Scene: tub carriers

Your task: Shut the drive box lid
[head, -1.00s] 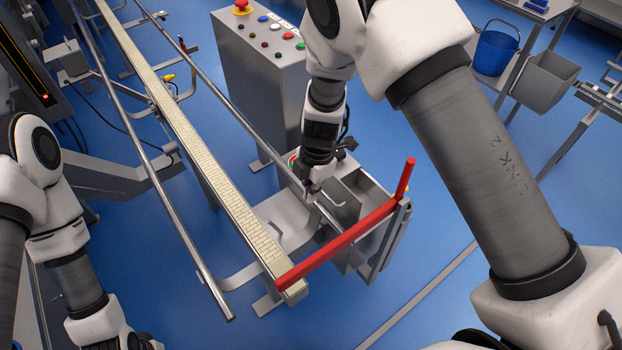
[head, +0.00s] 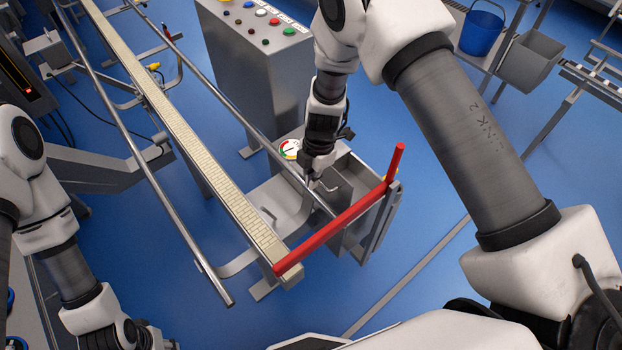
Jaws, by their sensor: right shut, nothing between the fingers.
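The drive box (head: 362,172) is a grey metal box at the near end of the conveyor, behind a red bar. Its top looks open, with a dark inside partly hidden by my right gripper. A grey panel (head: 380,228) stands steeply at its right side; it may be the lid, but I cannot tell for sure. My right gripper (head: 313,184) is shut and empty, pointing down at the box's left side, close to a small bent handle. I cannot tell whether it touches anything. My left gripper (head: 150,338) is at the bottom left, its fingers cut off or hidden.
The red bar (head: 335,230) crosses in front of the box, with an upright end at right. The conveyor belt (head: 190,140) and its steel rails run to the upper left. A button cabinet (head: 250,75) stands behind, with a round gauge (head: 290,148) nearer. Blue floor lies open to the right.

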